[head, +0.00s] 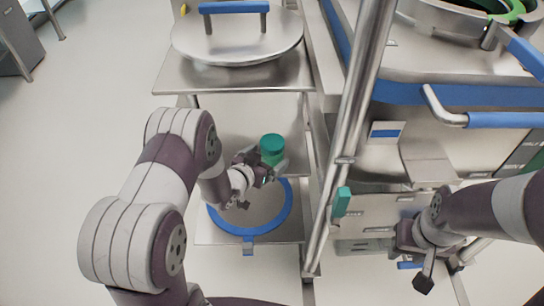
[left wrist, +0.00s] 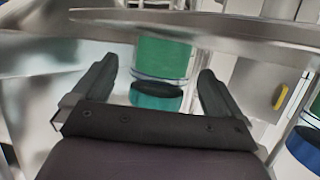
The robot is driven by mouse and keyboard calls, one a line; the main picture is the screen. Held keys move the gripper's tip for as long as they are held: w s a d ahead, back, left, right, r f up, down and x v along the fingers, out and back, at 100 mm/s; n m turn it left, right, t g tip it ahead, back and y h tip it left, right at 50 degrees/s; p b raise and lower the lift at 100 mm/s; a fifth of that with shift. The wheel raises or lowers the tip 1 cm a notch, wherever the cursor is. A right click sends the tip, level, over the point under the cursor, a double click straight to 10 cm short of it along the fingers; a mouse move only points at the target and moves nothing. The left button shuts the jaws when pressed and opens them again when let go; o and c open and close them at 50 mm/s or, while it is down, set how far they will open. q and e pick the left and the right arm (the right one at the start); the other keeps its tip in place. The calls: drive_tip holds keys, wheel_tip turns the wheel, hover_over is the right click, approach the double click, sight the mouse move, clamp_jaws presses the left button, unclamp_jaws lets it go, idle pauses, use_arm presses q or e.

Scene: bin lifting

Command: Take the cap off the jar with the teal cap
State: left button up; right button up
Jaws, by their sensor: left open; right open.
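The jar with the teal cap shows in the head view as a small green body (head: 272,158) topped by a teal cap (head: 272,141). My left gripper (head: 264,170) is at the jar, below the cap in the picture. In the left wrist view the green jar body (left wrist: 162,57) and a teal band, likely the cap (left wrist: 157,98), appear between the two spread fingers of my left gripper (left wrist: 162,88). Contact with the jar cannot be made out. My right gripper (head: 438,274) is open and empty at the lower right, far from the jar.
A metal trolley has a large lid with a blue handle (head: 235,7) on its upper shelf (head: 180,80) and a blue-ringed disc (head: 220,226) low down. A steel post (head: 350,130) stands right of the jar. A machine with blue-gripped handles (head: 510,120) fills the right.

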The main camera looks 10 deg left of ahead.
sight(272, 141)
use_arm(q)
drive_tip(key=x, duration=0.3)
drive_tip(key=shift+w+f+b, duration=0.3)
drive_tip(key=shift+w+b, duration=0.05)
drive_tip(key=shift+b, duration=0.05)
drive_tip(key=shift+r, duration=0.1)
use_arm(e)
drive_tip(key=shift+f, duration=0.75)
use_arm(q)
drive_tip(key=c, duration=1.2)
wheel_tip(272, 141, up, 10)
drive_tip(key=p, duration=0.3)
drive_tip(key=shift+p, duration=0.4)
drive_tip(key=o, duration=0.6)
drive_tip(key=c, duration=0.8)
use_arm(e)
wheel_tip(272, 141, up, 4)
drive_tip(key=shift+f, duration=0.25)
